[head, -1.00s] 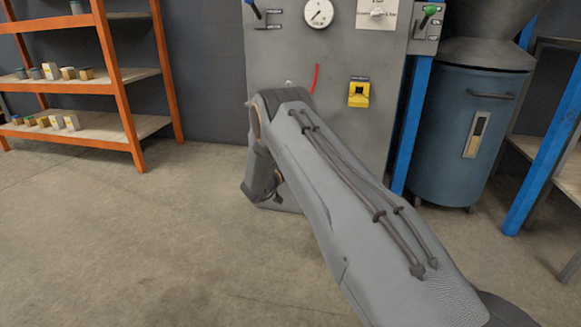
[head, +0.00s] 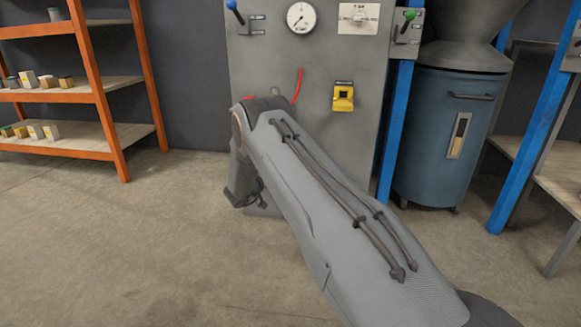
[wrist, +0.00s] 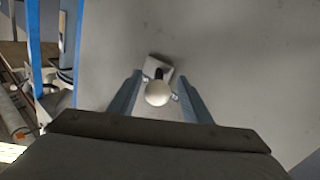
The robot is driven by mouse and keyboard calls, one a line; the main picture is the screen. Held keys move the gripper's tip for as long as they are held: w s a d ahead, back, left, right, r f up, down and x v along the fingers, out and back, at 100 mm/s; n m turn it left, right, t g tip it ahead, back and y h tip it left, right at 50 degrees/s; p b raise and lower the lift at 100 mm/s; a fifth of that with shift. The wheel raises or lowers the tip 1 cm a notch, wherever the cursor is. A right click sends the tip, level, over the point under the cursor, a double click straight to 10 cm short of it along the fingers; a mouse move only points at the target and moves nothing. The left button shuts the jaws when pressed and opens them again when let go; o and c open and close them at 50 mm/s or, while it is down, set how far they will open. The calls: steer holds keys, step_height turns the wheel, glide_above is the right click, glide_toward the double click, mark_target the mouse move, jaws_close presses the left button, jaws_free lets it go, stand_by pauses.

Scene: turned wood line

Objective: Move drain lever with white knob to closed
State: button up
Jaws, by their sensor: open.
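The white knob (wrist: 158,93) of the drain lever is in the middle of the wrist view, round and pale. A short dark lever part (wrist: 159,74) shows just behind it, in front of a small light plate (wrist: 153,65) on the grey panel. My gripper (wrist: 158,88) is open, with one finger on each side of the knob. Small gaps show between the knob and the fingers, so I see no grip on it. In the head view my arm hides the gripper and the lever.
A blue drum (head: 440,130) stands right, an orange shelf (head: 100,90) left. The floor (head: 110,250) is clear.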

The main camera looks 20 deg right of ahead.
steer(key=p+v, duration=0.3)
steer(key=v, duration=0.4)
steer(key=shift+s+a, duration=0.25)
steer(key=shift+w+a, duration=0.1)
